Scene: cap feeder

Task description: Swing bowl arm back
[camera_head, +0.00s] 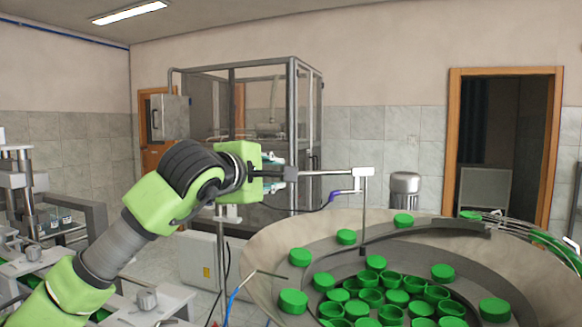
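The bowl arm (330,173) is a thin metal bar with a pale block at its right end. From that block a rod hangs down over the beige feeder bowl (272,238), ending near its grey inner track. My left arm, green and black, comes in from the lower left. My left gripper (272,174) is at the left end of the bar, by a dark block. The fingers are small and partly hidden by the green wrist, so I cannot tell whether they grip it. My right gripper is out of view.
Many green caps (397,297) lie in the bowl, some on its track. A chute (545,238) with caps leaves at the right. A glazed metal-framed cabinet (305,130) stands behind. Machinery (25,195) stands at the left. An open doorway (500,140) is at the back right.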

